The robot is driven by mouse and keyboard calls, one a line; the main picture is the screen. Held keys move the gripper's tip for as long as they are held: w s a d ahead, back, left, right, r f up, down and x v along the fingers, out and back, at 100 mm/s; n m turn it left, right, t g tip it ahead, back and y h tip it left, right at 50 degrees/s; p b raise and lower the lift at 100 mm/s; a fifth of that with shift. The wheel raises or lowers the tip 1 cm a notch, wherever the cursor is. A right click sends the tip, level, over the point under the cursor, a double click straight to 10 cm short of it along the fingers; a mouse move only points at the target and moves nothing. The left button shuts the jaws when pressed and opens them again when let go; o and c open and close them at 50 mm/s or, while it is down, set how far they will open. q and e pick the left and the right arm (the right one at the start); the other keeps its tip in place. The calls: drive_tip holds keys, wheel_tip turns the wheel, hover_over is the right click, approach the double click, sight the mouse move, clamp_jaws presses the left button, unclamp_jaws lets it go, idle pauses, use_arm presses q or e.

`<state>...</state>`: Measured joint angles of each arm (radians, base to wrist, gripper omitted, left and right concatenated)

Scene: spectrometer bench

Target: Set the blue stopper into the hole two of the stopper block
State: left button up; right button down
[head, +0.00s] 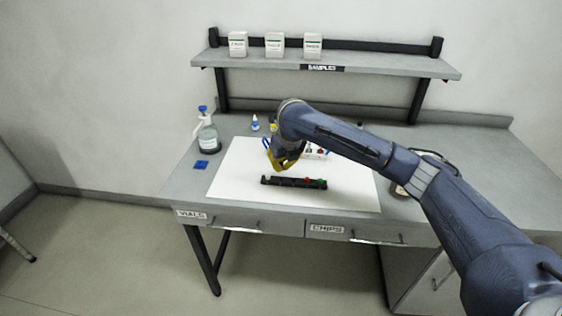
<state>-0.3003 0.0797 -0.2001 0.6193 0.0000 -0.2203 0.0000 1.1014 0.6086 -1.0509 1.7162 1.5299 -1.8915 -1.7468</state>
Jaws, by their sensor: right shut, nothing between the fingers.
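The black stopper block (286,182) lies on the white mat, with a red piece (307,181) and a green piece (320,184) toward its right end. Its left part is dark, and I cannot make out single holes or tell whether a blue stopper sits there. I cannot pick out the blue stopper with certainty. My right gripper (283,165), with yellow fingers, is shut and empty, just above and behind the left half of the block. My left gripper is not in view.
A white holder (316,153) with red and dark pieces stands partly behind my right arm. A blue-capped bottle (207,136), a small dropper bottle (255,123) and a flat blue object (201,164) are at the left. The mat's (235,185) left side is clear.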

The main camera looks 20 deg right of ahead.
sight(282, 178)
drive_tip(key=shift+f, duration=1.7)
drive_tip(key=shift+f, duration=0.9)
drive_tip(key=shift+s+f, duration=0.15)
drive_tip(key=shift+f, duration=0.3)
idle(0.5)
drive_tip(key=c, duration=2.1)
unclamp_jaws()
drive_tip(key=o, duration=0.6)
drive_tip(key=shift+f, duration=0.1)
drive_tip(key=shift+d, duration=0.1)
drive_tip(key=v, duration=1.2)
drive_tip(key=shift+r, duration=0.3)
drive_tip(key=shift+a, duration=0.2)
